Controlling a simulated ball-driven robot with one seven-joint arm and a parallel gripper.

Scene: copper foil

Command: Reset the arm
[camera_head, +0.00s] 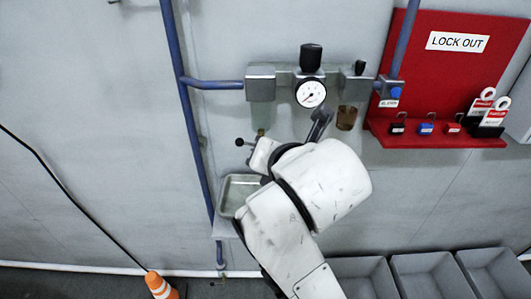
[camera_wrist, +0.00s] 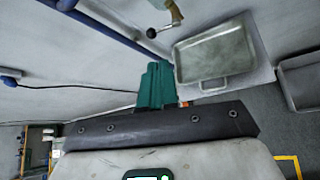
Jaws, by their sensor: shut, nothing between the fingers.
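My gripper (camera_wrist: 156,84) shows in the wrist view as teal fingers pressed together, shut and empty. It is in front of the grey wall, left of and below the metal tray (camera_wrist: 216,55), with a visible gap to the lever above. In the head view my white arm rises from the bottom centre and bends in front of the wall panel. The fingers cannot be made out there.
A metal tray (camera_head: 238,192) sits beside my arm, below a black-knobbed lever (camera_head: 241,142). A gauge (camera_head: 310,93) on blue piping is above. A red lockout board (camera_head: 445,75) is at right. The left wall is mostly clear.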

